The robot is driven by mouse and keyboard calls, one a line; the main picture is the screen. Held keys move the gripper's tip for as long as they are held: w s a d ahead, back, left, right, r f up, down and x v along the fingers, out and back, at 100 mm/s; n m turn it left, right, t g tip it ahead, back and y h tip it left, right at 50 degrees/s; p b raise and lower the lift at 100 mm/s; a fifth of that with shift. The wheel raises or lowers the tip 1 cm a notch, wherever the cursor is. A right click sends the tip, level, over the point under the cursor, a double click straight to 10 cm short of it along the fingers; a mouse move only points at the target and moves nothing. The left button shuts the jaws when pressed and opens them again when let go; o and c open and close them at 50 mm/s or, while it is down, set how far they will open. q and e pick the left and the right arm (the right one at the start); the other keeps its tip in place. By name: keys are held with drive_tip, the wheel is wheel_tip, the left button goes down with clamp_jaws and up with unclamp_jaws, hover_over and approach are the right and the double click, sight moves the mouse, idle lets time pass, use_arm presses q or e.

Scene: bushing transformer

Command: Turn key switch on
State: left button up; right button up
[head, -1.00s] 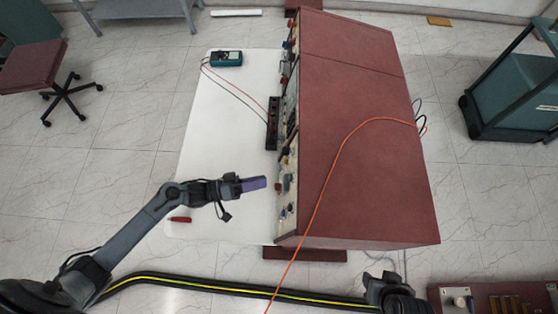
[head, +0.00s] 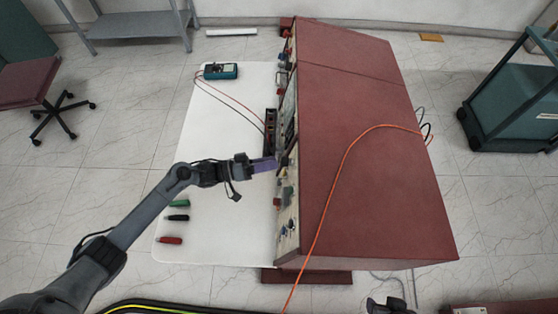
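A maroon console (head: 365,160) stands on the white table, with its narrow control panel (head: 287,200) facing left and seen nearly edge-on. Small knobs and switches stick out of the panel; I cannot tell which one is the key switch. My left gripper (head: 265,164) reaches in from the left, level with the panel's middle. Its purple finger end is at or very close to the panel, just below a black terminal block (head: 269,130). From this angle I cannot tell whether it touches, whether the fingers are parted or whether they hold anything. My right gripper's fingers are not visible.
A teal meter (head: 221,71) with leads lies at the table's (head: 225,240) back. Green (head: 180,203), black (head: 178,217) and red (head: 170,240) plugs lie at its left edge. An orange cable (head: 345,160) crosses the console. A chair and a green cart stand apart.

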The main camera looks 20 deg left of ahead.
sight(285, 162)
use_arm(q)
drive_tip(key=shift+x, duration=1.8)
clamp_jaws()
